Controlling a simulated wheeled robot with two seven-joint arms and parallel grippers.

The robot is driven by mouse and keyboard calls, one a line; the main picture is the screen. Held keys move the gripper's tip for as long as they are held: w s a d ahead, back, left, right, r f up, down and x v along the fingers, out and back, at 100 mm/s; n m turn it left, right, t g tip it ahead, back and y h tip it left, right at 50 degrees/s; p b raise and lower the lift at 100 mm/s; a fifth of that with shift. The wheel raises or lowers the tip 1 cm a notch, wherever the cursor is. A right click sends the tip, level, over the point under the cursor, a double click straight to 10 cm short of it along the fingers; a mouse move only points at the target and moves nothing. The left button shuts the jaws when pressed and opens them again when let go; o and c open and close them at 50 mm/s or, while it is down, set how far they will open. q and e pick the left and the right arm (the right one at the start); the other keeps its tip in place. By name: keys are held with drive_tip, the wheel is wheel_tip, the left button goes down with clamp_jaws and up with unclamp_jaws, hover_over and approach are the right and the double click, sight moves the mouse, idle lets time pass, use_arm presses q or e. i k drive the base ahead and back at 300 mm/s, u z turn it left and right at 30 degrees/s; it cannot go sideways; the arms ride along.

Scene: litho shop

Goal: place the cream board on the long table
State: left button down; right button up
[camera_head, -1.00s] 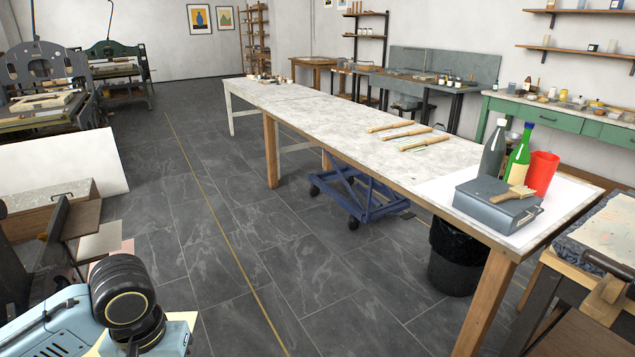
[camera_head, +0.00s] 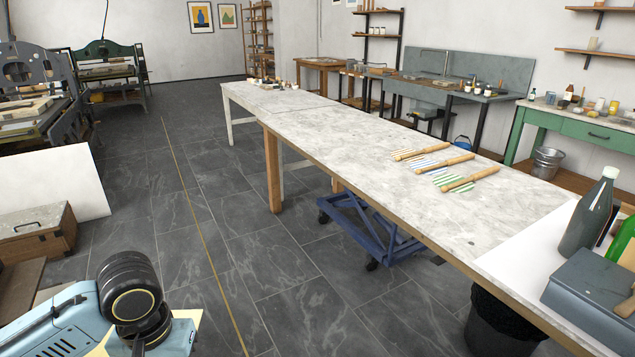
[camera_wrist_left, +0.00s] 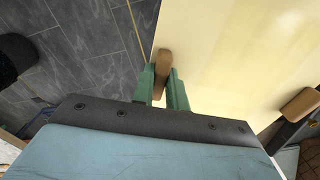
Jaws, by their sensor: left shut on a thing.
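The cream board (camera_wrist_left: 235,55) fills the upper right of the left wrist view as a broad, pale yellow sheet. A brown wooden grip (camera_wrist_left: 163,62) sits at its near left edge. The green fingers of my left gripper (camera_wrist_left: 162,85) are shut on this grip. A second wooden grip (camera_wrist_left: 300,104) shows at the board's right edge. In the head view only a sliver of the board (camera_head: 188,318) shows beside my left arm, which hides the rest. The long table (camera_head: 350,140), with a pale marbled top, runs from lower right to back centre. My right gripper is not in view.
Wooden-handled tools (camera_head: 470,180) lie on the tabletop. A grey bottle (camera_head: 588,215) and grey metal box (camera_head: 595,290) stand at its near right end. A blue cart (camera_head: 365,225) and dark bin (camera_head: 500,320) are beneath. The middle tabletop is largely clear.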

sight(359, 145)
drive_tip(key=i, duration=3.1)
drive_tip(key=z, duration=1.6)
drive_tip(key=i, duration=0.5)
drive_tip(key=u, duration=0.05)
